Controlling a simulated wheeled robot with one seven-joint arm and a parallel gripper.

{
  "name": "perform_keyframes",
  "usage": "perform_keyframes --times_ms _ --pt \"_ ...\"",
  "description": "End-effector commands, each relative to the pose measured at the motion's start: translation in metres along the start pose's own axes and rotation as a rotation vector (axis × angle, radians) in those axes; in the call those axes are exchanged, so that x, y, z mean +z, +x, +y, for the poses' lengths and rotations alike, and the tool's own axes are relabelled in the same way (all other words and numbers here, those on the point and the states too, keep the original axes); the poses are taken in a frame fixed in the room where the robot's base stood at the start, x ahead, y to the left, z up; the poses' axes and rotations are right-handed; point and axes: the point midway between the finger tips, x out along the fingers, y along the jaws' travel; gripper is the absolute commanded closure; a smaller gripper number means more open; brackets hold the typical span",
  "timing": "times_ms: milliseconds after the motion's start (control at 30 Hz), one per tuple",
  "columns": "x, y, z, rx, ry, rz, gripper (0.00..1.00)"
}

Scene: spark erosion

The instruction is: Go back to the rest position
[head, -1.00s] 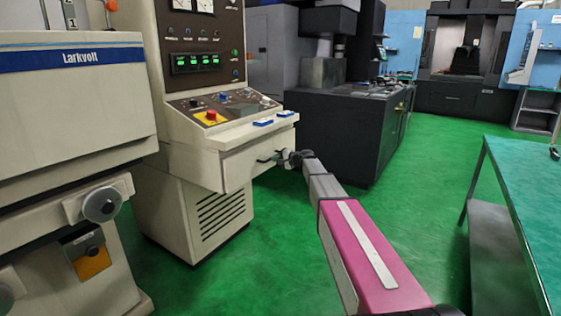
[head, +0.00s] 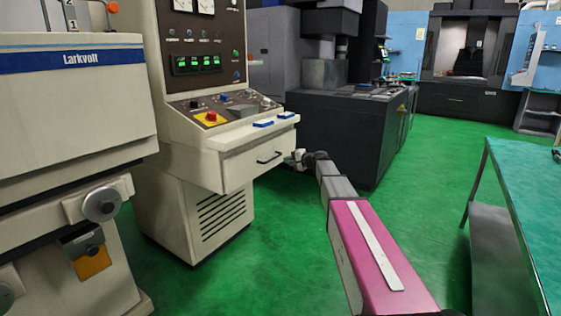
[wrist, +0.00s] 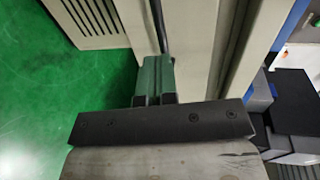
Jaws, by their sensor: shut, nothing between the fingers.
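My gripper (wrist: 153,82) shows in the wrist view with its two green fingers together and nothing between them. In the head view my gripper (head: 296,158) is small, at the end of my pink and grey arm, just right of the drawer front of the beige control cabinet (head: 212,150).
The beige Larkvolt machine (head: 75,105) stands at the left. A dark machine base (head: 345,130) is behind my arm. A green-topped table (head: 530,200) is at the right. Green floor (head: 425,200) is clear between the arm and the table.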

Motion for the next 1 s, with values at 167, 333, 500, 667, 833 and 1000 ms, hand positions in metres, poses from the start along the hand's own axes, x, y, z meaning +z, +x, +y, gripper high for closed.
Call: perform_keyframes --times_ms 167,333,500,667,833,1000 --pt "0.002 -0.038 0.000 0.001 0.000 0.002 1.00" --pt "0.001 -0.060 0.000 0.001 0.000 0.001 1.00" --pt "0.004 -0.069 0.004 0.011 -0.004 -0.002 1.00" --pt "0.036 -0.075 0.037 0.115 -0.044 -0.029 1.00" --pt "0.101 -0.093 0.107 0.348 -0.134 -0.094 1.00" --pt "0.171 -0.132 0.182 0.630 -0.243 -0.181 1.00"
